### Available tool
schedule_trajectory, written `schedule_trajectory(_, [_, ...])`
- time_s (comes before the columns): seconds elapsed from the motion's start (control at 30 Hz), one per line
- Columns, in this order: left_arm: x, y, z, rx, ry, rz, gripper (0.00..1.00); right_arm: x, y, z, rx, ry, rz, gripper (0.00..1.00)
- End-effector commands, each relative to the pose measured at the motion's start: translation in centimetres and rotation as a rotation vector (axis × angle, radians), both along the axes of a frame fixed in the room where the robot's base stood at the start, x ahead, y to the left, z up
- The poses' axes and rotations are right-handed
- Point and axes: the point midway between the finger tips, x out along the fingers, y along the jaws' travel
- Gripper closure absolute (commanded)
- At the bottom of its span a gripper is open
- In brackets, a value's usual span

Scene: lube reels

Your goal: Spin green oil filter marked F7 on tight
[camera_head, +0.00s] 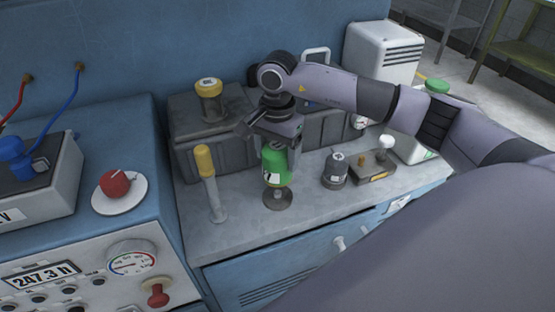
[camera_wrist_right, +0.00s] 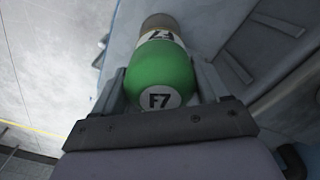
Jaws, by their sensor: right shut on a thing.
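The green oil filter (camera_head: 277,168) is upright over a round grey mount (camera_head: 277,199) on the bench, in the middle of the head view. In the right wrist view the filter (camera_wrist_right: 161,78) shows its green domed end with a white F7 label and a white band. My right gripper (camera_head: 278,150) reaches down from above and is shut on the filter, one finger on each side. It also shows in the right wrist view (camera_wrist_right: 160,95). I cannot tell whether the filter's lower end is seated on the mount. My left gripper is not in view.
A yellow-handled tool (camera_head: 207,175) stands left of the filter. A grey case (camera_head: 192,130) is behind. The bench front (camera_head: 235,232) is clear.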

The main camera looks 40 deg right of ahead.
Motion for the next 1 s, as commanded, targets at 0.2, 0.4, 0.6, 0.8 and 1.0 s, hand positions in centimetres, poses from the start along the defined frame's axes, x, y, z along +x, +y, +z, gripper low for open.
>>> schedule_trajectory(0.2, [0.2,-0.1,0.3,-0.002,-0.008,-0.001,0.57,0.1,-0.1,0.3,0.003,-0.001,-0.016,0.5])
schedule_trajectory(0.4, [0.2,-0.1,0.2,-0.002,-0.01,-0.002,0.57,0.1,-0.1,0.2,0.002,-0.001,-0.013,0.5])
schedule_trajectory(0.6, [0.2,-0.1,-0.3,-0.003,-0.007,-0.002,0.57,0.1,0.0,-0.3,0.003,-0.001,-0.012,0.5])
schedule_trajectory(0.8, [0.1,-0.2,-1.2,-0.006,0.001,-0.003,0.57,0.1,0.0,-1.4,0.003,-0.001,-0.012,0.5])
schedule_trajectory(1.0, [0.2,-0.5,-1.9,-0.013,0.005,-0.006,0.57,0.1,0.0,-2.6,0.002,-0.001,-0.011,0.5])
